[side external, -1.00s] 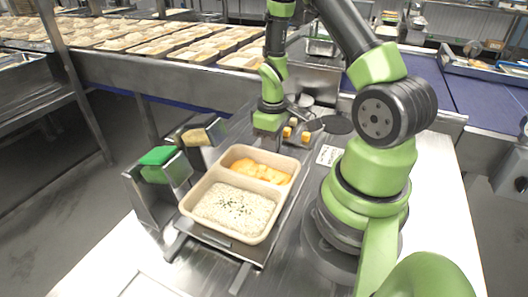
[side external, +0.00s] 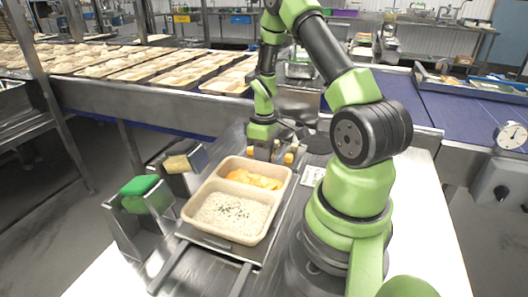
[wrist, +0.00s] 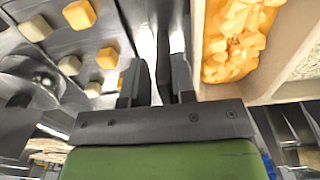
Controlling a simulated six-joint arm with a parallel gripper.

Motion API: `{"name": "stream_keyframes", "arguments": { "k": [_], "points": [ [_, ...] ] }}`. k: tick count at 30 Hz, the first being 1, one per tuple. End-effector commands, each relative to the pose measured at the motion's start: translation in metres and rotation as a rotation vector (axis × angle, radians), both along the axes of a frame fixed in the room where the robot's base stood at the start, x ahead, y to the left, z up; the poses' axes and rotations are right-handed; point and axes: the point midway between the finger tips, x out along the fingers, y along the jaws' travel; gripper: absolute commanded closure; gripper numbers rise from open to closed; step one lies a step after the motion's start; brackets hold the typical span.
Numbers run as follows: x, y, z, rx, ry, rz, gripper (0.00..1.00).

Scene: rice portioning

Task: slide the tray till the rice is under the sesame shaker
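The beige tray (side external: 188,213) has two compartments and lies on metal rails left of my arm's base. White rice with dark specks (side external: 228,214) fills the near compartment. Orange chunks (side external: 253,180) are in the far one. My gripper (side external: 262,157) points down at the tray's far edge. In the wrist view my gripper (wrist: 160,78) has its fingers close together with a narrow gap, just left of the tray's wall (wrist: 194,60). Contact with the wall and whether anything is between the fingers are unclear. I cannot identify a sesame shaker.
A green block (side external: 140,186) and a tan block (side external: 177,163) sit in metal holders left of the tray. Several small yellow and cream cubes (wrist: 79,14) lie beyond my gripper. A white label (side external: 313,176) lies right of the tray. Filled trays line the conveyor behind.

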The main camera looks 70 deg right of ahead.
Motion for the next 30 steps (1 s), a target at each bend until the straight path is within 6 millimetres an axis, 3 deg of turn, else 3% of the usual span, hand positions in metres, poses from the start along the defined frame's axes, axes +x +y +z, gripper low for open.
{"name": "stream_keyframes", "arguments": {
  "k": [8,21,30],
  "points": [
    [0.0,0.0,0.005,0.0,0.0,0.0,0.77],
    [0.0,0.0,0.081,-0.003,-0.004,0.0,0.77],
    [0.0,0.0,0.1,0.0,0.0,0.001,0.77]
  ]
}}
